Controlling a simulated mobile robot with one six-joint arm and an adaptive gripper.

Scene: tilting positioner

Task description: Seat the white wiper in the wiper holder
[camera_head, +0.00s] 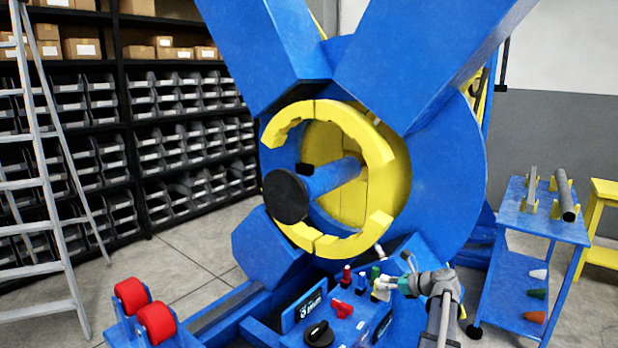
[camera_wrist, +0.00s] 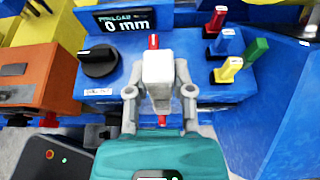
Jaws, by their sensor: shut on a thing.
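My gripper (camera_wrist: 158,88) is shut on a white block, which I take as the white wiper (camera_wrist: 158,72), held between its two fingers. The wiper is above the blue control box (camera_wrist: 196,92) in the wrist view, and it hides part of a red piece behind it. In the head view my gripper (camera_head: 392,285) is at the right side of the control box, close to the coloured pegs. I cannot tell which part is the wiper holder, or whether the wiper touches the box.
Red (camera_wrist: 215,20), blue (camera_wrist: 226,42), green (camera_wrist: 256,50) and yellow (camera_wrist: 229,68) pegs stand close on the right. A black knob (camera_wrist: 98,61) is left. The large blue positioner (camera_head: 440,180) rises behind. A blue trolley (camera_head: 545,224) stands at right.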

